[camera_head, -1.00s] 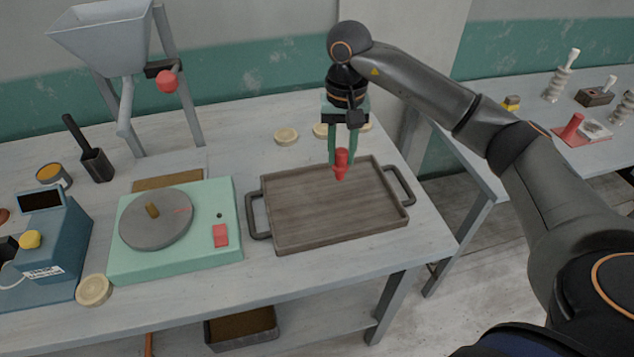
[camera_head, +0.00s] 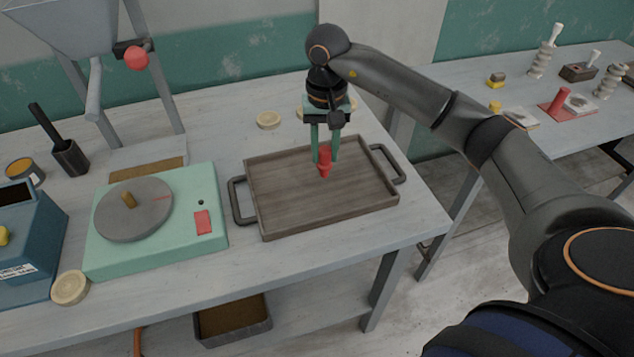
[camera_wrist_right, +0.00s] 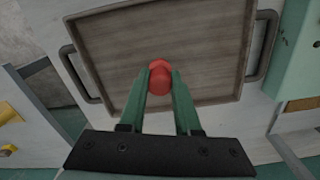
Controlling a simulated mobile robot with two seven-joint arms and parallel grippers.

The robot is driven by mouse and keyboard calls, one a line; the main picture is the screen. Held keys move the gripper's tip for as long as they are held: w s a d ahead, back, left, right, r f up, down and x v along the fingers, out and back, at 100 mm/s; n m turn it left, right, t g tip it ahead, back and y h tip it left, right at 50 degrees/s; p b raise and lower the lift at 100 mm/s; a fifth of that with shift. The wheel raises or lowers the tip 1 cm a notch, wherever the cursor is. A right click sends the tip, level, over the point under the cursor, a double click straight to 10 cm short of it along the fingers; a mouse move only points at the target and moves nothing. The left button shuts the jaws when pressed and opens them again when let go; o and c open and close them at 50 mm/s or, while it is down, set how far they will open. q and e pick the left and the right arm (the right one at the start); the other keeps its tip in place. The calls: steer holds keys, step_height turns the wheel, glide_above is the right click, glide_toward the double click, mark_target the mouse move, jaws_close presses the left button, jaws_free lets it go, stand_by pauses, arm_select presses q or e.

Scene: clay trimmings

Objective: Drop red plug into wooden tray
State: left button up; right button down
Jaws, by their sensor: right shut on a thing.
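The red plug (camera_head: 324,162) is held upright between the green fingers of my right gripper (camera_head: 325,150). The gripper is shut on it and points down over the wooden tray (camera_head: 290,205). The plug also shows in the right wrist view (camera_wrist_right: 160,77), between the fingertips (camera_wrist_right: 160,80) and over the tray floor (camera_wrist_right: 125,55). The plug's lower end appears close above the tray floor; I cannot tell whether it touches. The tray is brown and empty, with a dark handle at each end. My left gripper is not in view.
A mint-green wheel unit (camera_head: 210,180) stands left of the tray. Pale round discs (camera_head: 268,120) lie behind the tray. A grey hopper (camera_head: 65,25) on legs and a blue scale-like box (camera_head: 30,235) stand farther left. A second table (camera_head: 460,75) is at the right.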

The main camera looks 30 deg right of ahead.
steer(key=c, duration=0.5)
jaws_free()
steer(key=shift+r, duration=0.1)
step_height(320, 180, up, 12)
steer(key=shift+r+p, duration=0.15)
steer(key=shift+p, duration=0.25)
